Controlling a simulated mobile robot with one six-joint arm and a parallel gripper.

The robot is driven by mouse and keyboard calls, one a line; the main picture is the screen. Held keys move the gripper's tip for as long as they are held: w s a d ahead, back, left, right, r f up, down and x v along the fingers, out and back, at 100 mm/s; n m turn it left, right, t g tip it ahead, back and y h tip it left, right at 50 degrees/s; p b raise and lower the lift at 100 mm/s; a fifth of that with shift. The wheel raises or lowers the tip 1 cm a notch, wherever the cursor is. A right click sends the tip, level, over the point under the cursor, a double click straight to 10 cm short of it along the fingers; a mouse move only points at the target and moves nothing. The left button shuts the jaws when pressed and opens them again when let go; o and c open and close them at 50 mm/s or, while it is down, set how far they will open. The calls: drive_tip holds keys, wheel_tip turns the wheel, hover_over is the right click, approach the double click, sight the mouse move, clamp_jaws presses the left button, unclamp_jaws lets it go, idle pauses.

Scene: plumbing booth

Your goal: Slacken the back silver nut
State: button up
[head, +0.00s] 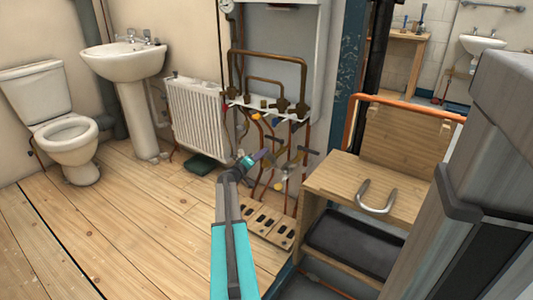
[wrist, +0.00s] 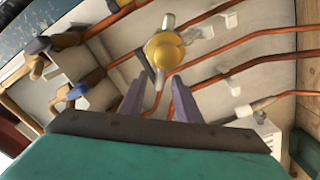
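My gripper (head: 258,158) reaches into the pipework under the boiler in the head view. In the wrist view its two purple fingers (wrist: 159,86) are apart, with open space between them. A round brass-yellow fitting (wrist: 165,50) is just beyond the fingertips. A silver piece (wrist: 168,21) shows at its far side, and another silver piece (wrist: 160,78) at its near side, in line with the gap between the fingers. I cannot tell which is the back silver nut, or whether a finger touches either. In the head view the nuts are too small to make out.
Several copper pipes (wrist: 235,72) run close around the fingers, with a blue-handled valve (wrist: 84,88) at left. In the head view, a radiator (head: 198,122) stands left of the pipes and a wooden bench (head: 345,178) right. The floor at left is clear.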

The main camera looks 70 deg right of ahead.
drive_tip(key=shift+b+x, duration=0.6)
drive_tip(key=shift+x, duration=2.1)
